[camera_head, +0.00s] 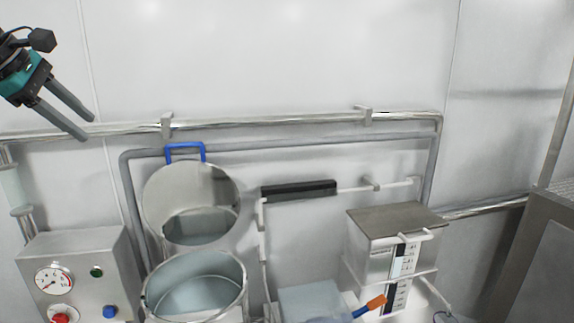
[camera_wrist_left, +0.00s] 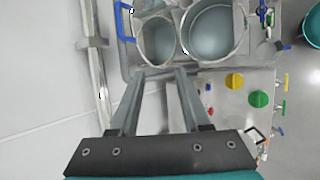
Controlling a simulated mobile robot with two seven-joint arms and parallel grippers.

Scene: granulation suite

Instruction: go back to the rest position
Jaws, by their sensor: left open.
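My left gripper (camera_head: 88,127) is at the upper left of the head view, raised in front of the white wall and above the pipes. Its two grey fingers are apart with nothing between them. In the left wrist view the same open fingers (camera_wrist_left: 160,74) point toward two round steel vessels below. My right gripper is in neither view.
An open steel pot (camera_head: 197,285) stands by a control box (camera_head: 75,270) with a gauge. Behind it is a raised lid with a blue handle (camera_head: 185,146). Pipes (camera_head: 290,122) cross the wall. A lidded steel box (camera_head: 395,222) stands right. The upper wall area is clear.

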